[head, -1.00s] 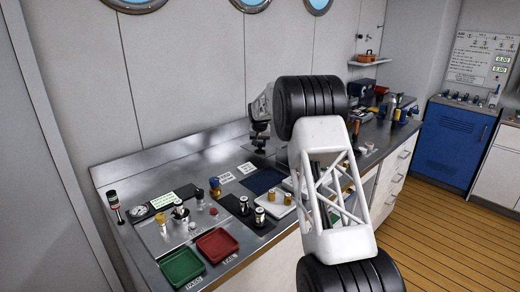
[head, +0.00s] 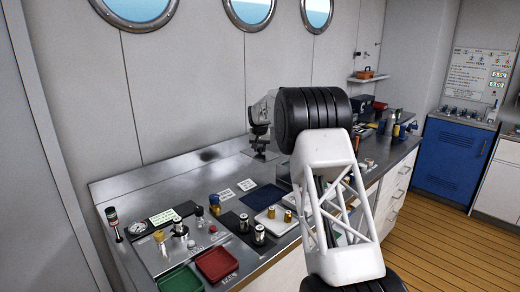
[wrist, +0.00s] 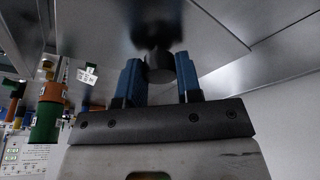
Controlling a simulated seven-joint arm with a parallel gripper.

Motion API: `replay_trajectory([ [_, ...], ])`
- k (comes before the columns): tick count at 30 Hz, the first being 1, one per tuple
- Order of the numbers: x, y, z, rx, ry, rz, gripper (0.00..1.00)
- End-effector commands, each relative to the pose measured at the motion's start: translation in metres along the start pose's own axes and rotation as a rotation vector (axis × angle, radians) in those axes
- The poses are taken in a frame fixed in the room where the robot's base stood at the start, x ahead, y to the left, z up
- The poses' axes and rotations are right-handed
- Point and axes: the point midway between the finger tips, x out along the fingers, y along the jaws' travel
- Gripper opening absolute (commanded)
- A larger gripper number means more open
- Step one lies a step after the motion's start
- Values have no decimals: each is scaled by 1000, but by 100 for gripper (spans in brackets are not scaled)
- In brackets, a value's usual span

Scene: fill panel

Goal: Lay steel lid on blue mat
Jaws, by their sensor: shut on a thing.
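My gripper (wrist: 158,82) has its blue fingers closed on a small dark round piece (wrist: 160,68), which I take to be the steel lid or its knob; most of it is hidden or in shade. In the head view my gripper (head: 259,140) hangs above the back of the steel bench, behind and slightly left of my dark wrist joint. The blue mat (head: 263,198) is a dark navy square lying flat and bare on the bench. It is nearer the camera than my gripper and apart from it.
In front of the mat lie a white tray (head: 270,225) with brass pieces and a black pad with dark-topped cylinders. A red tray (head: 216,265) and a green tray (head: 180,281) sit at the front. The bench's back left is clear.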

Motion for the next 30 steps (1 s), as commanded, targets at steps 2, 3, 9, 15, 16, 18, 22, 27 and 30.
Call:
replay_trajectory([
  [2, 0, 0, 0, 0, 1, 0, 0],
  [3, 0, 0, 0, 0, 1, 0, 0],
  [9, -2, 3, 1, 0, 1, 0, 0],
  [15, -10, 15, 9, 1, 0, 0, 0],
  [16, -11, 18, 10, 1, 0, 0, 0],
  [18, -14, 25, 15, 0, 0, 0, 0],
  [22, -22, 40, 26, 0, 0, -1, 0],
  [27, -36, 64, 44, 0, 0, -2, 0],
  [30, -43, 78, 58, 0, -1, -2, 0],
])
